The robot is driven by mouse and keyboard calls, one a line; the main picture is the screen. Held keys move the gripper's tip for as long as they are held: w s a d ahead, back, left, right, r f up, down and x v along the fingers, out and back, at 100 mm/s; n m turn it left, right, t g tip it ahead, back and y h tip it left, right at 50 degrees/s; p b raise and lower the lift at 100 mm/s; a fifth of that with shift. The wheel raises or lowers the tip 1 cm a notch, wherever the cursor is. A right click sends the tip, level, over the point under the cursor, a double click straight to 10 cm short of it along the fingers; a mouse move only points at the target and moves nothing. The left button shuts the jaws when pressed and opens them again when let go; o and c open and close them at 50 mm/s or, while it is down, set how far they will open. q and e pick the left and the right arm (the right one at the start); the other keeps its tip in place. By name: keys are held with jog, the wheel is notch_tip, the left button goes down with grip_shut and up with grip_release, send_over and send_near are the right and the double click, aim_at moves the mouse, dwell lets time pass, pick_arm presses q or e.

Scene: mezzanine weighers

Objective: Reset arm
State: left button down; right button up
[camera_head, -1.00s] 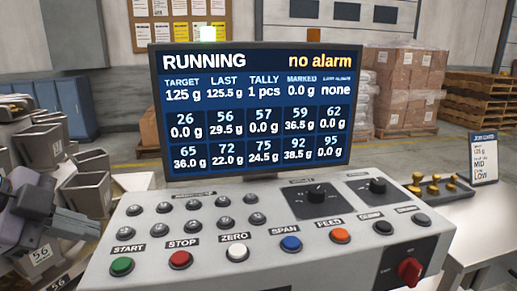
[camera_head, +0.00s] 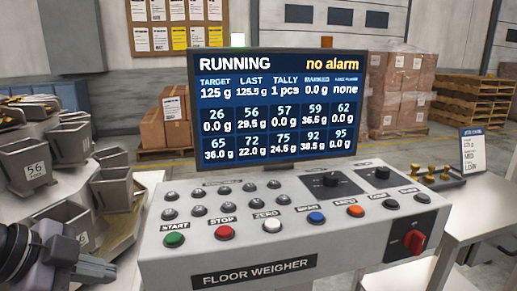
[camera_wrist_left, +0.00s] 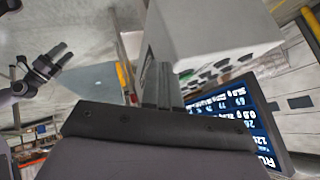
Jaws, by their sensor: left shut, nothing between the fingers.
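My left gripper (camera_head: 100,270) is at the lower left of the head view, left of the floor weigher console (camera_head: 255,269). It is shut and empty, apart from the console's buttons. Its closed fingers also show in the left wrist view (camera_wrist_left: 152,82), with the console (camera_wrist_left: 215,30) beside and beyond them. A dark gripper, which appears to be my right one (camera_wrist_left: 52,60), shows at the left of the wrist view. Its jaw state is unclear. The right gripper is outside the head view.
The console screen (camera_head: 275,105) reads RUNNING and no alarm. Weigher buckets (camera_head: 35,165) stand close to my left gripper. A side table (camera_head: 482,207) with brass-coloured weights (camera_head: 428,174) is at the right. Cartons (camera_head: 400,90) and pallets (camera_head: 480,100) stand behind.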

pick_arm(q)
jog(key=s+d+f+n+y, duration=0.1)
jog(key=s+d+f+n, duration=0.15)
jog(key=f, duration=0.45)
jog(key=s+d+f+n, duration=0.1)
jog(key=s+f+n, duration=0.15)
jog(key=f, duration=0.55)
jog(key=s+a+f+n+g+y, duration=0.2)
jog(key=s+f+n+g+y, duration=0.15)
jog(key=s+f+n, duration=0.8)
jog(key=w+d+f+m+t+h+p, duration=0.1)
jog(key=w+d+f+m+t+p, duration=0.1)
jog(key=t, duration=0.5)
jog(key=shift+w+d+f+m+p, duration=0.2)
jog(key=shift+w+f+m+p, duration=0.5)
jog(key=shift+w+p, duration=0.5)
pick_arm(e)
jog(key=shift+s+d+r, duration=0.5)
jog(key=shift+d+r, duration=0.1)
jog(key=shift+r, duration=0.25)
